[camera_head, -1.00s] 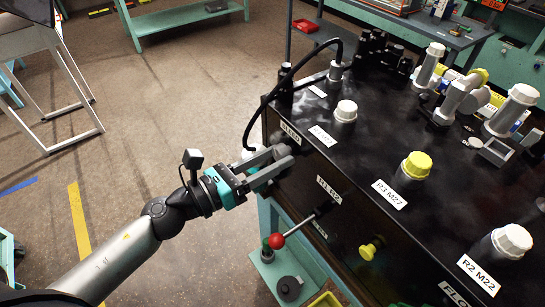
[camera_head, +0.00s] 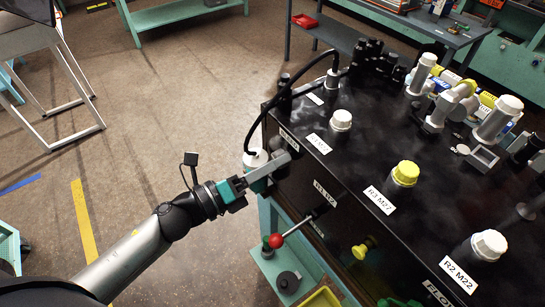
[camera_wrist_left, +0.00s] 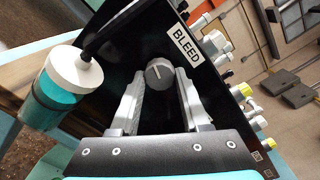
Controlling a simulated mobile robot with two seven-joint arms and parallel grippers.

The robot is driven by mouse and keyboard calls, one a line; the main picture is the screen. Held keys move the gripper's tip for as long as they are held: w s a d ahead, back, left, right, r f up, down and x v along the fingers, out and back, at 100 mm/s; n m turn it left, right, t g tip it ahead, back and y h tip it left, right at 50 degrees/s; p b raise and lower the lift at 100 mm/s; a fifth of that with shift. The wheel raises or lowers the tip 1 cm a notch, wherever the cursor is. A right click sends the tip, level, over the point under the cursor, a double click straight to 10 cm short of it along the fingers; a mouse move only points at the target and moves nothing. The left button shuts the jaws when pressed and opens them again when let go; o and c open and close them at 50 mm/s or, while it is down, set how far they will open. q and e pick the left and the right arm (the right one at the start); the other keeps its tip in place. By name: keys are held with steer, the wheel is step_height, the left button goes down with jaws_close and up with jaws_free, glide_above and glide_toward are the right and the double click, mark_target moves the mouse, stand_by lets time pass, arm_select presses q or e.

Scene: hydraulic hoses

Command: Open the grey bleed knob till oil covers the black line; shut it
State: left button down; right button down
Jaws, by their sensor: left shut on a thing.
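The grey bleed knob (camera_wrist_left: 159,72) with a pale index line stands out from the black front panel, beside the BLEED label (camera_wrist_left: 186,47), in the left wrist view. My left gripper (camera_wrist_left: 160,88) is shut on it, one finger on each side; in the head view its fingers (camera_head: 281,165) reach the panel's upper left part and hide the knob. A bottle (camera_wrist_left: 60,90) with a white lid and a teal lower part is left of the fingers. Its lid also shows behind the gripper in the head view (camera_head: 255,157). My right gripper is out of view.
A black hose (camera_head: 285,85) arches from the bottle to the black cabinet top (camera_head: 350,150). A red-ball lever (camera_head: 277,241) and a yellow knob (camera_head: 362,250) stick out of the front, right of my left gripper. White and yellow caps stand on top.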

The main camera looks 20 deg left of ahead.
arm_select(q)
steer(key=shift+r+n+p, duration=0.1)
steer(key=shift+n+p, duration=0.85)
steer(key=shift+n, duration=0.95)
steer(key=shift+c, duration=1.9)
jaws_free()
steer(key=shift+s, duration=0.1)
steer(key=b+v, duration=0.3)
steer(key=v, duration=1.2)
steer(key=shift+a, duration=0.1)
